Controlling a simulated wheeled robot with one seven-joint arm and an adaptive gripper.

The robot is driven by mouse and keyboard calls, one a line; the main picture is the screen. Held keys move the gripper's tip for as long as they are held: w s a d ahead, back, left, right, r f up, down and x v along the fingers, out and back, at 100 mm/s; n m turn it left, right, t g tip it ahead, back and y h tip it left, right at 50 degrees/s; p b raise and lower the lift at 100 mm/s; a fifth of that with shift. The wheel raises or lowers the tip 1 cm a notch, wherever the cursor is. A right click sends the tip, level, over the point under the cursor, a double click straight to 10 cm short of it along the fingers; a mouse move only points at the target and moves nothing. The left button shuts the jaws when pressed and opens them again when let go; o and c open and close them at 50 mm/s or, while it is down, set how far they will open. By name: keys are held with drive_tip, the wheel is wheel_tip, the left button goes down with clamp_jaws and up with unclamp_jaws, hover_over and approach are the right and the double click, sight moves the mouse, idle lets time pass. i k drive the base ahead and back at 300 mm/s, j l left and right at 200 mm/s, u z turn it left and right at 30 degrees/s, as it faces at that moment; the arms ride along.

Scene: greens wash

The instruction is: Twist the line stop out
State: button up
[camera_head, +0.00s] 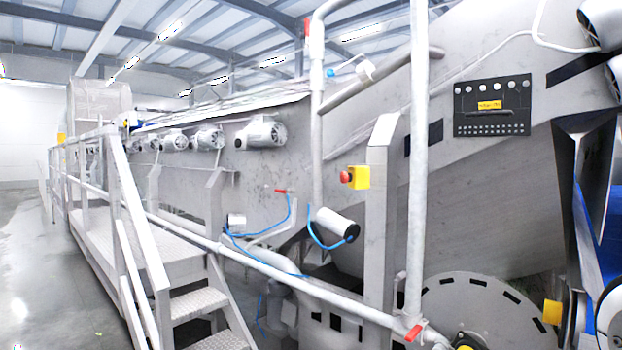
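The line stop is a red mushroom button (346,177) on the left face of a small yellow box (362,177). The box sits on a grey upright post right of the picture's middle, and the button points left. The button is too small to tell whether it is pressed in or out. No gripper fingers show in this view, so I cannot see where my gripper is relative to the button.
A vertical pipe (417,150) stands right of the stop, and a thinner pipe (317,120) rises to its left. Metal steps (197,303) and open floor (30,260) lie left.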

sight(345, 174)
drive_tip(key=i+j, duration=0.35)
drive_tip(key=i, duration=0.15)
drive_tip(key=i+j, duration=0.4)
drive_tip(key=i+j+u, duration=0.1)
drive_tip(key=i+j, duration=0.25)
drive_tip(key=i, duration=0.3)
